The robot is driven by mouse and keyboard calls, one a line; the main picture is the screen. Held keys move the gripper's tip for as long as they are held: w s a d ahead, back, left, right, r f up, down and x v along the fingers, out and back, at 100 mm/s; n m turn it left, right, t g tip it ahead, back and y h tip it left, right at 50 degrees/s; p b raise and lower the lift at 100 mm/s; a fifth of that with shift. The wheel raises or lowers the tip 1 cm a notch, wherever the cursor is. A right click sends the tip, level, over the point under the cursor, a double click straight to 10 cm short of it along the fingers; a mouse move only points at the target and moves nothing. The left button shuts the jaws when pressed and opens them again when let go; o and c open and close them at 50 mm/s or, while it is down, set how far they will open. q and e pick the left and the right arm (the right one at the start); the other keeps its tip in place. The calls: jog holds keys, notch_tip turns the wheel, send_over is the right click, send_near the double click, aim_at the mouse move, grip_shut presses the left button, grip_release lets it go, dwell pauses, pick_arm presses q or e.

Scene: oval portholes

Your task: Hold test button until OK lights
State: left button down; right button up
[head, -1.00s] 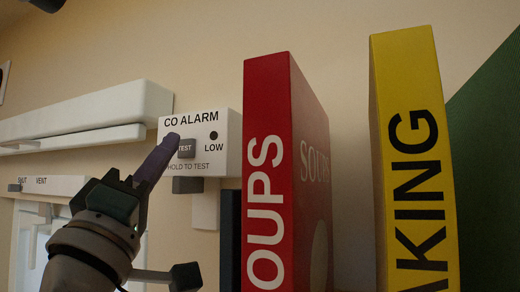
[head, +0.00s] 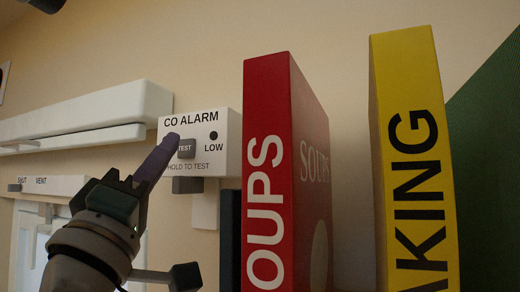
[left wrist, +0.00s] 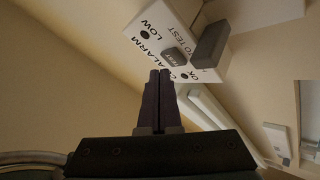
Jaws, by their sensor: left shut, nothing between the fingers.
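The white CO alarm (head: 229,145) is fixed to the wall. Its grey TEST button (head: 186,148) stands out from the front, and it also shows in the left wrist view (left wrist: 175,57). The LOW lamp (head: 213,136) is dark. My left gripper (head: 172,138) is shut and empty, its fingertips just left of the button. In the left wrist view my fingertips (left wrist: 160,73) are below and left of the button; I cannot tell if they touch the alarm. The OK lamp is hidden behind my fingers in the head view; the OK label (left wrist: 187,75) is small in the wrist view, without a visible glow.
A red SOUPS book (head: 268,170) stands close right of the alarm, with a yellow book (head: 412,150) and a green one (head: 490,170) farther right. A white wall unit (head: 80,118) is at the left, above a panel marked SHUT and VENT (head: 50,186).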

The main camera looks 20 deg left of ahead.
pick_arm(q)
jog(key=shift+w, duration=0.1)
jog(key=shift+w, duration=0.3)
jog(key=shift+w+d+b, duration=0.1)
jog(key=shift+w+b, duration=0.25)
jog(key=shift+w, duration=0.1)
dwell(2.0)
dwell(0.8)
jog(key=shift+s+p, duration=0.3)
jog(key=shift+s, duration=0.55)
jog(key=s, duration=0.3)
jog(key=s+p, duration=0.1)
jog(key=s, duration=0.1)
jog(key=shift+a, duration=0.3)
